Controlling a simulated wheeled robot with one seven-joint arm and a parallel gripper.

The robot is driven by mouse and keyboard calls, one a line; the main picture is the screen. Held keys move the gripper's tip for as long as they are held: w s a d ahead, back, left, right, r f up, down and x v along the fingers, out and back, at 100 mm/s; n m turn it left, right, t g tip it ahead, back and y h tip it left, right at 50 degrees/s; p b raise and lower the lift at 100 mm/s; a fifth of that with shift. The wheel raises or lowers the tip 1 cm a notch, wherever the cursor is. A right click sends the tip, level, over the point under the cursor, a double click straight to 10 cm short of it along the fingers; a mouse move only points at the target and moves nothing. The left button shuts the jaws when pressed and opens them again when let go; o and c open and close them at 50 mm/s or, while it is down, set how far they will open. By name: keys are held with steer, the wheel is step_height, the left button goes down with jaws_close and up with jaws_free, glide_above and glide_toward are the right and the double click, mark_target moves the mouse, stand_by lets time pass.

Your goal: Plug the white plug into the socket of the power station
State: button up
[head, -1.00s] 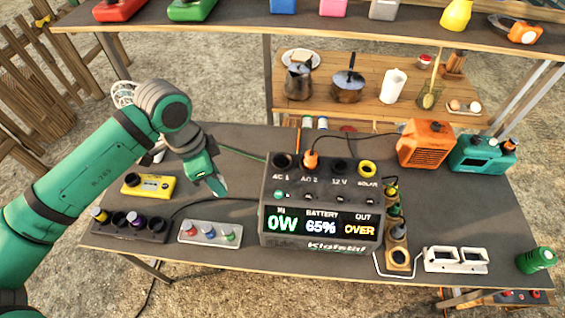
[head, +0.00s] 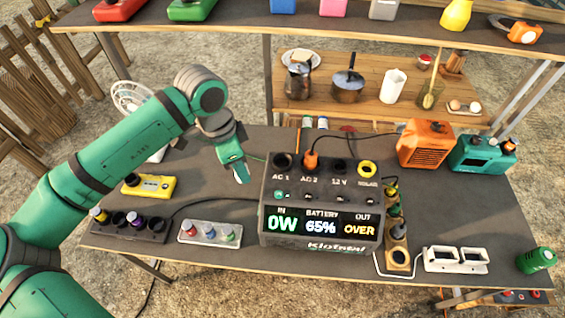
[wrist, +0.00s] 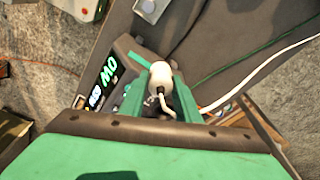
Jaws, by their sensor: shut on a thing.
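My gripper (head: 240,174) is shut on the white plug (wrist: 160,75), which shows between the fingers in the wrist view; in the head view the plug is hard to make out. The gripper is above the table, just left of the power station (head: 320,246), and apart from it. The power station is a dark box with a lit display reading 0W, 65% and OVER. On its top, the AC 1 socket (head: 282,160) is dark and empty. An orange plug (head: 311,160) stands in AC 2. A dark 12 V socket (head: 339,165) and a yellow solar socket (head: 367,169) sit to the right.
A yellow device (head: 149,186), a dark strip with several knobs (head: 130,224) and a grey tray (head: 210,234) lie left. A wooden strip (head: 398,257) stands close right of the station. An orange heater (head: 425,143) is back right. A shelf (head: 300,30) spans overhead.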

steer(key=shift+w+d+f, duration=0.1)
steer(key=shift+w+d, duration=1.2)
steer(key=shift+d, duration=0.45)
steer(key=shift+w+d+f, duration=0.1)
steer(key=shift+w+d, duration=1.2)
steer(key=shift+d, duration=0.45)
steer(key=shift+w+d, duration=1.3)
steer(key=shift+d, duration=0.45)
steer(key=shift+f, duration=1.6)
steer(key=o, duration=1.1)
steer(key=r, duration=0.3)
steer(key=a+r, duration=0.1)
steer(key=r, duration=0.6)
steer(key=shift+s+a+r, duration=0.3)
steer(key=shift+s+r, duration=0.05)
steer(key=shift+f, duration=0.1)
